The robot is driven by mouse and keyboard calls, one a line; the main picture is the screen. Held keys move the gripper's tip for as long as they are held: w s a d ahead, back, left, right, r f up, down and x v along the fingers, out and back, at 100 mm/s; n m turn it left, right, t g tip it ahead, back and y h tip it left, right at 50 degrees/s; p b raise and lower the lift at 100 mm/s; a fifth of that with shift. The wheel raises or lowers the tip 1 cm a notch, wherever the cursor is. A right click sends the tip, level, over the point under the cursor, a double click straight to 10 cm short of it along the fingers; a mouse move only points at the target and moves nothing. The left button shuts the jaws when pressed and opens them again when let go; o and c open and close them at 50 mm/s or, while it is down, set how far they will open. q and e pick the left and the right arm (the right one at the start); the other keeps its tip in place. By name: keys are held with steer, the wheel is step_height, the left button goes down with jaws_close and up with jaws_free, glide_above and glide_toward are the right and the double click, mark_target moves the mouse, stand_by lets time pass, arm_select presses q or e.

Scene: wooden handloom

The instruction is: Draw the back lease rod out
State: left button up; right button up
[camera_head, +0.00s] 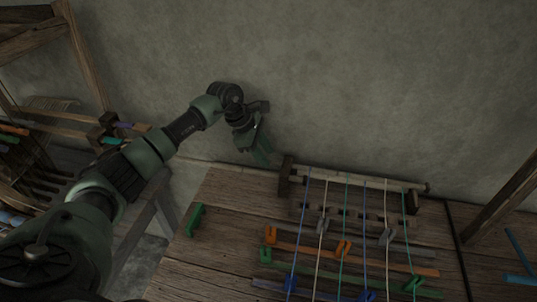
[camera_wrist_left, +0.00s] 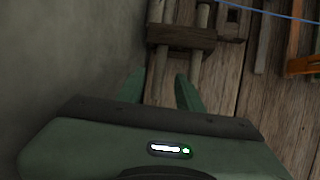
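A small wooden loom stands on the table, with a pale rod (camera_head: 350,180) along its back, held at its ends by dark wooden blocks. The left wrist view shows two pale rods side by side, the one nearer the wall (camera_wrist_left: 157,12) and another (camera_wrist_left: 202,15), meeting a dark end block (camera_wrist_left: 181,37). I cannot tell for certain which is the back lease rod. My left gripper (camera_head: 264,157) is left of the loom's back left corner, its fingers pointing down. In the wrist view its green fingers (camera_wrist_left: 160,80) are apart, with nothing clearly held. My right gripper is out of view.
Coloured warp threads (camera_head: 345,215) run across the loom, over orange and green bars (camera_head: 350,255) with clips. A green piece (camera_head: 195,219) lies at the table's left. The grey wall (camera_head: 380,80) is close behind. A wooden rack (camera_head: 85,60) stands far left.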

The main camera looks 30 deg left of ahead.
arm_select(q)
steer(key=shift+x, duration=1.1)
steer(key=shift+w, duration=0.1)
jaws_close()
stand_by(0.6)
